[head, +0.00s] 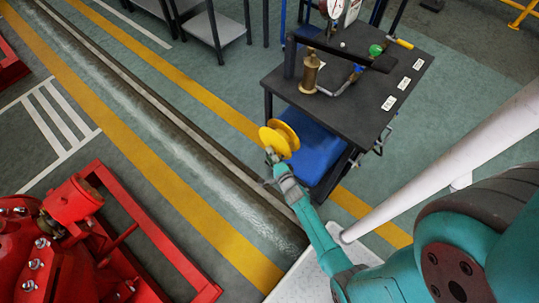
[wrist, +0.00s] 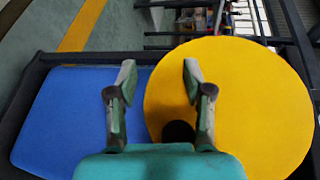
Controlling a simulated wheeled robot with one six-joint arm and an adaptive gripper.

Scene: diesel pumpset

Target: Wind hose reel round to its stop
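The hose reel (head: 285,137) is a yellow spool with two round flanges, at the near left side of a dark work table. In the wrist view its yellow flange (wrist: 255,100) fills the right half, face on. A dark round knob (wrist: 178,133) shows low on the flange, just left of my right finger. My gripper (head: 271,158) is at the near side of the reel. In the wrist view my gripper (wrist: 158,75) has its two fingers wide apart with nothing clamped between them. Whether a finger touches the flange or knob I cannot tell.
A blue box-like body (head: 312,150) sits under the table (head: 345,100), beside the reel; it also shows in the wrist view (wrist: 60,110). Brass and gauge fittings (head: 309,75) stand on the table. Red machinery (head: 70,230) is at lower left. The floor between is open, with a channel.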

